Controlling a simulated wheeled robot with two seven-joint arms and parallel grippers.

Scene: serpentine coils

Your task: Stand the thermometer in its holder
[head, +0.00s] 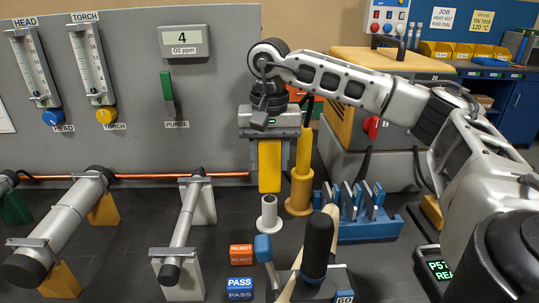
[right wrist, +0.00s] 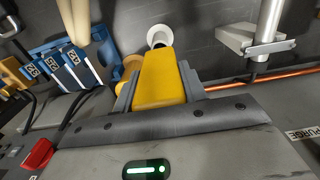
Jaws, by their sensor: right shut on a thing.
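The thermometer shows as a yellow block-shaped body (head: 270,166), upright between the fingers of my right gripper (head: 270,172). It also fills the middle of the right wrist view (right wrist: 162,82), with my right gripper's fingers (right wrist: 158,88) shut on either side. A small pale round holder (head: 269,214) stands on the dark bench just below the yellow body in the head view. Its rim shows past the thermometer's end in the right wrist view (right wrist: 159,34). The two look close, but I cannot tell whether any probe is inside the holder. My left gripper is not in view.
A yellow post (head: 300,188) stands close right of the holder. A blue rack (head: 370,226) with several tools is further right. Clamped tubes (head: 182,225) are left. Red REJECT (head: 241,254) and blue PASS (head: 239,287) blocks and a black-handled device (head: 318,246) are in front.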

